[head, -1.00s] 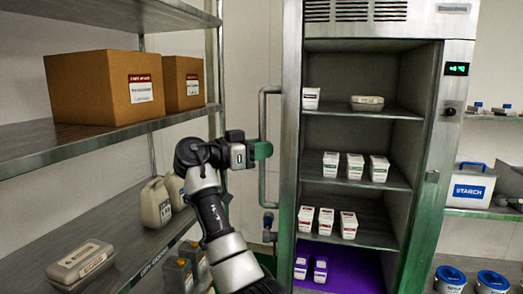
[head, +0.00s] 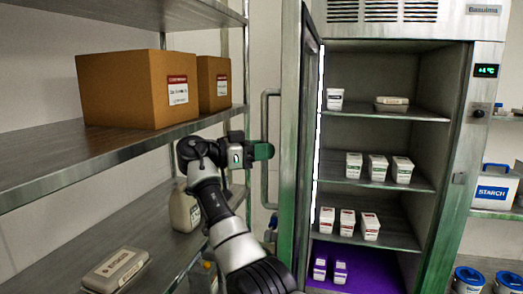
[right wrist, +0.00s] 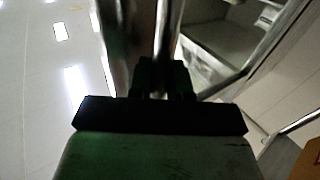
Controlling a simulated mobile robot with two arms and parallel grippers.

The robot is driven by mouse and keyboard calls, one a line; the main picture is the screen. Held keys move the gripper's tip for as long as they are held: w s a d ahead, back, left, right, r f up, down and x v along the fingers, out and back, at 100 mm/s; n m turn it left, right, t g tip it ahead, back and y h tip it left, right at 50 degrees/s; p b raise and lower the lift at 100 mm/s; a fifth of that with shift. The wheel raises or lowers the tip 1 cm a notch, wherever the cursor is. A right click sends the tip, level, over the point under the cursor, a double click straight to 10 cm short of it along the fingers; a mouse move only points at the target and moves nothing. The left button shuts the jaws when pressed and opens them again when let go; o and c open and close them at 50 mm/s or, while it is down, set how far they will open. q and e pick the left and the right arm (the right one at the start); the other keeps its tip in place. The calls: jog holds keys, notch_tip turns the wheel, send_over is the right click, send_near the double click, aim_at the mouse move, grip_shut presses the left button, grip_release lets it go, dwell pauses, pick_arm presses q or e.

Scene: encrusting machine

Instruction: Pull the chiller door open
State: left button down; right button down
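The chiller (head: 450,160) is a tall metal cabinet with its inside in plain view. Its door (head: 291,130) stands swung out at the left side, seen nearly edge-on, with a strip of its inner face showing. The door handle (head: 265,185) is a vertical metal bar on the door's left. My right gripper (head: 262,151) is at the handle's middle and covers part of it. In the right wrist view the bar (right wrist: 163,40) runs down between the dark fingers (right wrist: 165,78), which look closed around it. My left gripper is not in view.
Metal shelves (head: 120,140) on the left carry cardboard boxes (head: 140,88), a jug (head: 184,208) and a carton (head: 116,268), close to my right arm. Small tubs stand on the chiller shelves. A starch bin (head: 494,187) and blue-lidded tubs stand at the right.

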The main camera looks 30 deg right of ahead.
jog(key=c, duration=1.3)
grip_release()
jog(key=shift+d+r, duration=0.1)
jog(key=shift+r, duration=0.1)
jog(key=shift+o, duration=1.1)
jog(key=shift+d+f, duration=0.15)
jog(key=s+d+r+b, duration=0.5)
jog(key=s+r, duration=0.5)
jog(key=r, duration=0.1)
jog(key=shift+d, duration=0.3)
jog(key=shift+a, duration=0.15)
